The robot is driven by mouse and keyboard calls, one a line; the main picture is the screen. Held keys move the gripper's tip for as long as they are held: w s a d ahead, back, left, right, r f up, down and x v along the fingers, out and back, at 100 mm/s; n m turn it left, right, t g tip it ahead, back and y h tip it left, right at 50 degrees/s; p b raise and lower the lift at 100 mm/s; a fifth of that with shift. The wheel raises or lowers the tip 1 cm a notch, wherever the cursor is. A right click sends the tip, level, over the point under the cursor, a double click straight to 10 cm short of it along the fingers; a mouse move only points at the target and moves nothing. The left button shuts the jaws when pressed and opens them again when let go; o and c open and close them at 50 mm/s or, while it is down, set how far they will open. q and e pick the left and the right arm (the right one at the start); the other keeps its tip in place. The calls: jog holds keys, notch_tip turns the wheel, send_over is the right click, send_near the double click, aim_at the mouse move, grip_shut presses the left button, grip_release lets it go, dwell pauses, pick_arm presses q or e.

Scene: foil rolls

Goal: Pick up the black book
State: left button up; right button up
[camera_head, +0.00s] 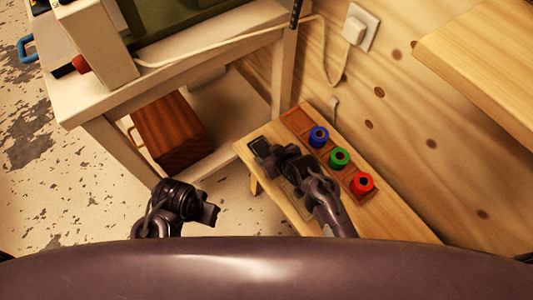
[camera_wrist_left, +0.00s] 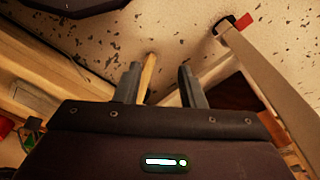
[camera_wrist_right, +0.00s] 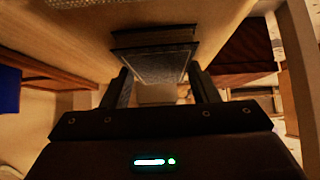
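The black book (camera_wrist_right: 152,62) shows in the right wrist view, just ahead of and partly between my right fingertips (camera_wrist_right: 160,88). The fingers are spread apart, with no clear sign of a grip. In the head view my right gripper (camera_head: 268,153) is over the left end of the low wooden bench, where a dark shape, likely the book, shows at its tips. My left gripper (camera_head: 211,214) is lower left, over the floor. In the left wrist view its fingers (camera_wrist_left: 160,84) are apart and empty.
A wooden wall (camera_head: 440,130) stands behind.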

jog(key=c, duration=0.4)
jog(key=shift+c, duration=0.2)
